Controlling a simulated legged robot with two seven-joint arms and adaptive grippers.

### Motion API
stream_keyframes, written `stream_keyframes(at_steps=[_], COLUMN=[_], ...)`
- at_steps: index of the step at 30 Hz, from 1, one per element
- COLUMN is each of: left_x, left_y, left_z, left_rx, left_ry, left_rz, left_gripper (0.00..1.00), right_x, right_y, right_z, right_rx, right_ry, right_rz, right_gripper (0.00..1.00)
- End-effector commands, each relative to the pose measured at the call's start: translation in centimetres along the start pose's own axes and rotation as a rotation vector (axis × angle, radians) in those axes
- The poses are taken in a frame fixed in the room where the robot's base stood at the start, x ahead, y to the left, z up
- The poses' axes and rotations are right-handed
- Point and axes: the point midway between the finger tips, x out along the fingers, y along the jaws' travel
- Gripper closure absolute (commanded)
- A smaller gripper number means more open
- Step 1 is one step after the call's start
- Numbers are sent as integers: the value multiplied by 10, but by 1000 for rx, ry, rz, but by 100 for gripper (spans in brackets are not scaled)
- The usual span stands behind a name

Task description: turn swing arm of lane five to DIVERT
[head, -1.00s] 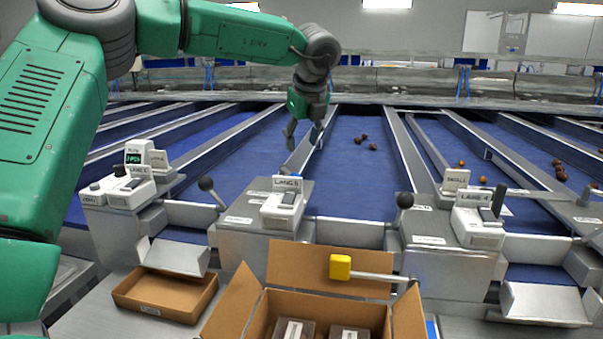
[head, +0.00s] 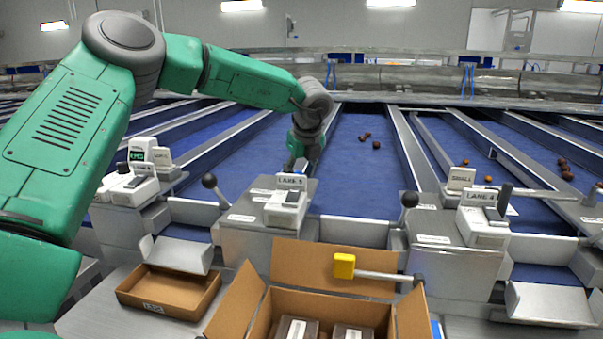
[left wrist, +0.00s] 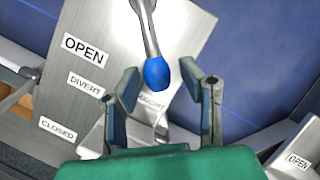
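My left gripper (head: 298,163) is low behind the lane five box (head: 262,236), which carries a LANE 5 sign (head: 291,181). In the left wrist view my gripper (left wrist: 166,82) is open. A metal lever with a blue knob (left wrist: 157,73) comes in from the top, its knob between the fingertips with gaps on both sides. Below it is a metal plate with an OPEN label (left wrist: 86,50), a DIVERT label (left wrist: 86,84) and a CLOSED label (left wrist: 58,129). Another label (left wrist: 150,97), seemingly STRAIGHT, is partly hidden by a finger. My right gripper is out of view.
Black-knobbed levers (head: 210,182) (head: 409,199) flank the lane five box. An open cardboard box (head: 333,268) with packs stands in front, a yellow-ended lever (head: 344,266) across it. A shallow carton (head: 168,290) is at left. Dark dates (head: 365,136) lie on the blue belt.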

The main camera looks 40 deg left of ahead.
Motion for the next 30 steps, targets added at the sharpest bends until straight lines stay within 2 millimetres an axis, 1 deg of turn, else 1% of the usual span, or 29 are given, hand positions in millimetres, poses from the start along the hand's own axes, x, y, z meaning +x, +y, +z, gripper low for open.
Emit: stream_keyframes(at_steps=[1, 2, 3, 11, 20, 26, 30], left_x=[0, 0, 0, 1, 0, -3, -3], left_y=[0, 0, 0, 1, 7, 18, 27], left_z=[0, 0, 0, 2, 3, 6, 9], left_rx=[-1, -1, -1, 8, 75, 187, 292], left_ry=[0, 0, 0, -1, 5, 17, 27], left_rz=[1, 1, 0, -3, -31, -79, -121], left_gripper=[87, 98, 100, 100, 100, 100, 100], right_x=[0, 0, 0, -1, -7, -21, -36], right_y=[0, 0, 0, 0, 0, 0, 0], right_z=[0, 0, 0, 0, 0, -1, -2], right_rx=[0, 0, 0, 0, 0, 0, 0], right_ry=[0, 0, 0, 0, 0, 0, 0], right_rz=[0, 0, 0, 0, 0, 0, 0], right_gripper=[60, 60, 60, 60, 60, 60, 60])
